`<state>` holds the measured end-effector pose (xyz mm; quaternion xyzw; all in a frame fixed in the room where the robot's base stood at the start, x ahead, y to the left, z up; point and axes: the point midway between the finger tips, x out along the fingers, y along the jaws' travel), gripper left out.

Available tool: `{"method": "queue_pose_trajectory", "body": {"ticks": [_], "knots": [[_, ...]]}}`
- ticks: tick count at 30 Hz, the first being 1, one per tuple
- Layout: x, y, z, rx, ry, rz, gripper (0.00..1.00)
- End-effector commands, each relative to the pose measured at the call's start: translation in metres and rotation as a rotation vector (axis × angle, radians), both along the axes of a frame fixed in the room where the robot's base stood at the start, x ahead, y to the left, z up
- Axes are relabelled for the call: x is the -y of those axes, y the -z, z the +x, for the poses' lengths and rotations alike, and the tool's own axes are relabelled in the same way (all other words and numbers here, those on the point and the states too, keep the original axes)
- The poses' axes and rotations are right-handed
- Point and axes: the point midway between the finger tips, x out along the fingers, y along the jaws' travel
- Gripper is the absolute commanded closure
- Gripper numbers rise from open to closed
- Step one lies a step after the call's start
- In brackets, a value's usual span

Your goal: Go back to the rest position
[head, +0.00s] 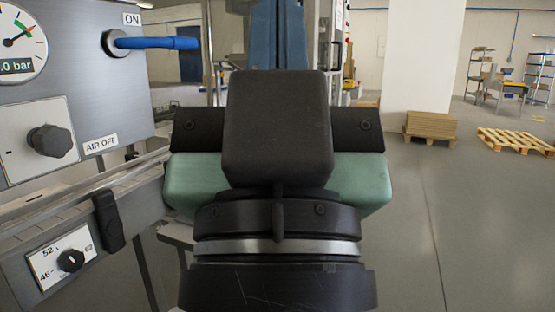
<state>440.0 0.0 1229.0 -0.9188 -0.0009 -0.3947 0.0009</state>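My gripper (278,130) fills the middle of the head view, seen from behind. Its dark housing and wrist rings face me, with green parts sticking out on both sides. The fingertips are hidden behind the housing, so I cannot tell whether they are open or shut or hold anything.
A grey control panel (80,90) stands close on the left, with a pressure gauge (18,42), a blue lever (155,43) beside "ON", and a black knob (50,141) near "AIR OFF". A dial box (62,262) sits below. Open floor lies right, with a pallet (515,140) beyond.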

Motion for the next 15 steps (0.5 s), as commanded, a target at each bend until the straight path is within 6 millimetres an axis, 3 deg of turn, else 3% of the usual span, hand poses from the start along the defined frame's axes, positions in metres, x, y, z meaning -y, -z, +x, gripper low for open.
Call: {"method": "queue_pose_trajectory", "body": {"ticks": [1, 15], "knots": [[0.0, -0.026, 0.0, 0.0, 0.001, -0.001, 1.0], [0.0, -0.139, 0.0, 0.0, 0.002, -0.002, 1.0]]}}
